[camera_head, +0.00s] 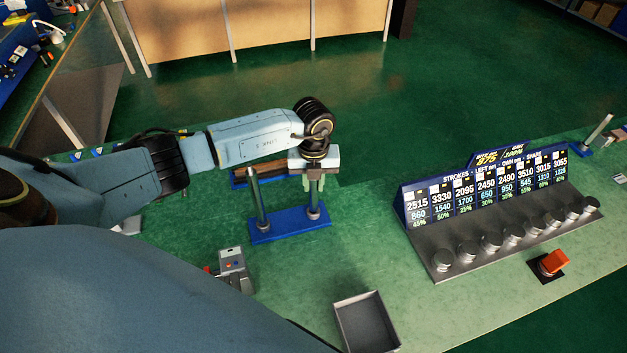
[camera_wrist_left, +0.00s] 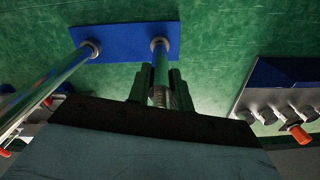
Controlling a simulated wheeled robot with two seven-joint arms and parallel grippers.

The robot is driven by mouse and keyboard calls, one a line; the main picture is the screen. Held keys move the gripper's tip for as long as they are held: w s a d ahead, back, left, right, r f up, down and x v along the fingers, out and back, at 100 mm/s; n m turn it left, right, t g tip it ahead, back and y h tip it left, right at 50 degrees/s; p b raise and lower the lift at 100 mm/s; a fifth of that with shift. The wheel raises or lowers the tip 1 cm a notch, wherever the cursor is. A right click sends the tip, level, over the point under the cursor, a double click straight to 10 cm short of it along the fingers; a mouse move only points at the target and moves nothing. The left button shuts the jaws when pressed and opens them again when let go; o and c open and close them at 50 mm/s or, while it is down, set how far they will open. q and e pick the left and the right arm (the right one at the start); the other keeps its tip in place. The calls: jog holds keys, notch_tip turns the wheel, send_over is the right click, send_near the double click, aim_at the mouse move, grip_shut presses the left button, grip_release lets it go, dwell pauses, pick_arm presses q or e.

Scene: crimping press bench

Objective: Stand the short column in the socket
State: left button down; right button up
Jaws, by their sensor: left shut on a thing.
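A blue base plate (camera_head: 290,232) lies on the green bench and carries two ring-shaped sockets. The short column (camera_head: 314,193) is upright over the right socket (camera_head: 314,213), its lower end at the ring; I cannot tell how deep it sits. My left gripper (camera_head: 313,186) points down and is shut on its upper part. In the left wrist view the column (camera_wrist_left: 160,72) runs between my fingers to the ring on the plate (camera_wrist_left: 120,38). Another metal column (camera_head: 260,203) stands in the left socket. My right gripper is not in view.
A display panel with a row of knobs (camera_head: 495,205) stands to the right, with an orange button (camera_head: 553,262) in front. A grey tray (camera_head: 366,322) and a small control box (camera_head: 232,262) lie nearer. The bench between plate and panel is clear.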

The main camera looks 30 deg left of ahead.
pick_arm(q)
jog(key=shift+f, duration=0.1)
jog(key=c, duration=1.2)
grip_release()
notch_tip(320, 180, up, 14)
jog(key=shift+f, duration=0.25)
